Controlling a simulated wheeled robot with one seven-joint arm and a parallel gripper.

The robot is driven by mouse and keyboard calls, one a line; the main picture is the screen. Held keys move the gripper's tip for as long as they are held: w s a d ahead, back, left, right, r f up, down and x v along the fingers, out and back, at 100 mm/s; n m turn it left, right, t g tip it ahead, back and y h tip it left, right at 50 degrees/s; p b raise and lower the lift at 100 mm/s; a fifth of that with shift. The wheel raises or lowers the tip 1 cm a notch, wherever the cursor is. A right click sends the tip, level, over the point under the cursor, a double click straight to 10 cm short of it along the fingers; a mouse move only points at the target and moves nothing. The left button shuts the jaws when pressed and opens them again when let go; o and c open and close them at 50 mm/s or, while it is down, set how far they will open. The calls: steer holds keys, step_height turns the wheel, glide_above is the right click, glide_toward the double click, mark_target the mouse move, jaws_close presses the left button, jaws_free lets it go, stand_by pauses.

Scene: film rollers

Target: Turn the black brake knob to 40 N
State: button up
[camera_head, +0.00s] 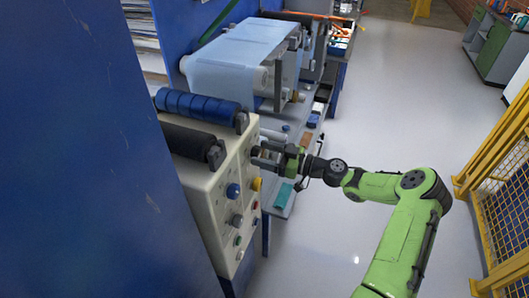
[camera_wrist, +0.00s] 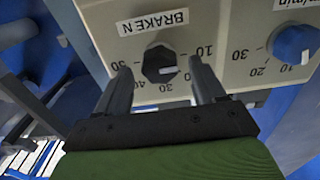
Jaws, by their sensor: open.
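The black brake knob (camera_wrist: 159,64) sits on the cream panel in the wrist view, under an upside-down label reading BRAKEN (camera_wrist: 152,22). Its white mark points to the lower right in that view, near the 20 area of the dial; the exact reading is partly hidden by a finger. My gripper (camera_wrist: 160,67) is open, with one finger on each side of the knob. Gaps show between the fingers and the knob. In the head view my gripper (camera_head: 262,154) is at the panel's upper right edge, and the knob is hidden there.
A blue knob (camera_wrist: 295,43) with its own scale is right of the brake knob in the wrist view. The cream control panel (camera_head: 215,192) carries several other knobs and buttons below my gripper. Blue rollers (camera_head: 198,106) lie on top. A yellow fence (camera_head: 500,165) stands at right; floor between is clear.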

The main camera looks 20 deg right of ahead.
steer(key=shift+w+a, duration=0.1)
steer(key=shift+a, duration=0.05)
steer(key=c, duration=1.1)
steer(key=shift+o, duration=0.2)
